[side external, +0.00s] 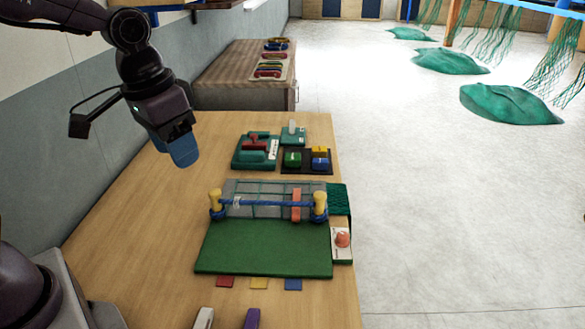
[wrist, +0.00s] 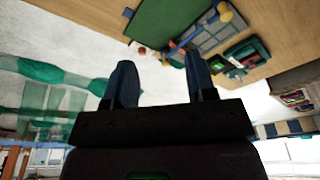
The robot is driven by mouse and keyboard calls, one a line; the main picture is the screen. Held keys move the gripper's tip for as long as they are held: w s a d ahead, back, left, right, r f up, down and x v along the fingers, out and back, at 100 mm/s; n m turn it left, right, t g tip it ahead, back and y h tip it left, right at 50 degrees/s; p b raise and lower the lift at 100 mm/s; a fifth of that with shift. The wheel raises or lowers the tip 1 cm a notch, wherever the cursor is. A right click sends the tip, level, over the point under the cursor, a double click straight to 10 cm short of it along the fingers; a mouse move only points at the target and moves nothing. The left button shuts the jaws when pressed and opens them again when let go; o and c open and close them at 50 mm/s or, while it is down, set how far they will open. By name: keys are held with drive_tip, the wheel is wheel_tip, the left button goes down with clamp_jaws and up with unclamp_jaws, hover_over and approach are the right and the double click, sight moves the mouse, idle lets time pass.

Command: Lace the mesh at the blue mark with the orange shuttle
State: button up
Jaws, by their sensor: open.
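My gripper (side external: 182,152) hangs high over the left part of the table, well apart from the frame. The wrist view shows its two fingers (wrist: 161,68) apart with nothing between them. A grey mesh panel (side external: 262,190) stands behind a blue rope bar (side external: 268,203) between two yellow posts. An upright orange strip (side external: 296,206) lies across the mesh near the right post; I cannot tell if it is the shuttle. A blue square (side external: 293,284) lies at the table's front, beside yellow and red squares. No blue mark is discernible on the mesh itself.
A green mat (side external: 262,248) lies before the frame. An orange knob (side external: 342,239) sits on a white plate at right. Behind stand a green tray (side external: 256,152) and a dark tray (side external: 306,160) with coloured blocks. White and purple pieces (side external: 251,318) lie in front. The table's left is clear.

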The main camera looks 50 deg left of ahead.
drive_tip(key=w+a+f+n+g, duration=0.1)
drive_tip(key=w+f+n, duration=0.1)
drive_tip(key=w+f, duration=0.6)
drive_tip(key=n+t+y, duration=0.1)
drive_tip(key=n+y, duration=0.2)
drive_tip(key=n, duration=0.2)
approach(297, 193)
drive_tip(key=s, duration=0.1)
drive_tip(key=s+r, duration=0.1)
drive_tip(key=s+d, duration=0.1)
drive_tip(key=s, duration=0.1)
drive_tip(key=shift+r, duration=0.15)
drive_tip(key=shift+n+t, duration=0.5)
drive_tip(key=shift+n, duration=0.3)
drive_tip(key=x, duration=0.4)
drive_tip(key=w+x, duration=0.1)
drive_tip(key=x, duration=0.2)
drive_tip(key=w+x, duration=0.1)
drive_tip(key=x, duration=0.3)
drive_tip(key=shift+w+a, duration=0.25)
drive_tip(key=shift+a, duration=0.05)
clamp_jaws()
drive_tip(key=shift+w+a+r, duration=0.2)
drive_tip(key=shift+w+a, duration=1)
